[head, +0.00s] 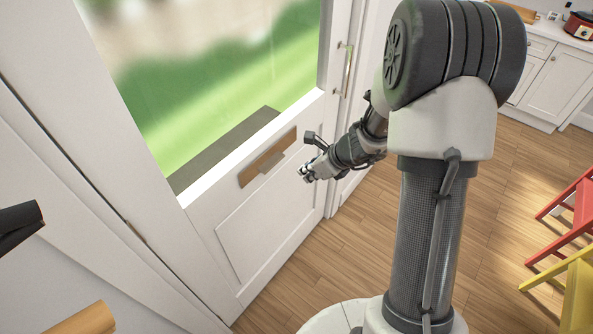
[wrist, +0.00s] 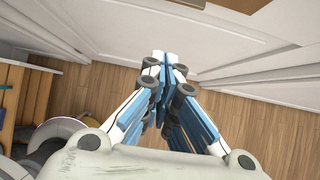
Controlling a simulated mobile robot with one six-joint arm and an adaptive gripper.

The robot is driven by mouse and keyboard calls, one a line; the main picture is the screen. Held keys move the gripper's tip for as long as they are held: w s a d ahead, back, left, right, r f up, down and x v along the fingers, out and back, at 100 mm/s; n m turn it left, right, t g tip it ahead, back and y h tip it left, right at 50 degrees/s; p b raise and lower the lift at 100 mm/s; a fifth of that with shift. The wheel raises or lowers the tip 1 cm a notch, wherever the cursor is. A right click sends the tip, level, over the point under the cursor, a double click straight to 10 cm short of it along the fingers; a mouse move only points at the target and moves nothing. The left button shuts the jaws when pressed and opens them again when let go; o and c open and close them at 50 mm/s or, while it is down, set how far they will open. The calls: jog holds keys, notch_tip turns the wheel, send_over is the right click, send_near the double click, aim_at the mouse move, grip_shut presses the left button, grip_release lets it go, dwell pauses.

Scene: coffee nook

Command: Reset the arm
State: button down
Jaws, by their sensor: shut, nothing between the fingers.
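My gripper (head: 306,174) is at the end of my arm in the head view, in front of the white door (head: 272,226), near its brass letter plate (head: 267,158). In the wrist view my gripper (wrist: 166,62) points toward the door's lower part and the wooden floor. Its fingers are together and hold nothing. A gap to the door seems to show, but its size is hard to tell.
The door has a large window (head: 215,75) and a handle (head: 345,70). A red chair (head: 585,208) and a yellow chair (head: 578,290) stand at the right. White cabinets (head: 556,85) are at the back right. The wooden floor (head: 505,200) between is clear. Wooden furniture (wrist: 32,95) is at the wrist view's left.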

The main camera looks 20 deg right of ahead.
jog(key=shift+s+v, duration=0.25)
jog(key=shift+v, duration=1)
jog(key=shift+f, duration=0.1)
jog(key=s+a+r+n+g, duration=0.1)
jog(key=s+a+r+n, duration=0.35)
jog(key=r+n, duration=0.3)
jog(key=s+a+r+n, duration=0.4)
jog(key=s+r+n, duration=0.15)
jog(key=r, duration=0.25)
jog(key=s+d+r+n+h, duration=0.1)
jog(key=s+r+n+h, duration=0.1)
jog(key=s+n, duration=0.6)
jog(key=s+d+r+n+h, duration=0.2)
jog(key=s+r+n, duration=0.2)
jog(key=s+n, duration=0.3)
jog(key=shift+s+n, duration=0.4)
jog(key=shift+s, duration=0.45)
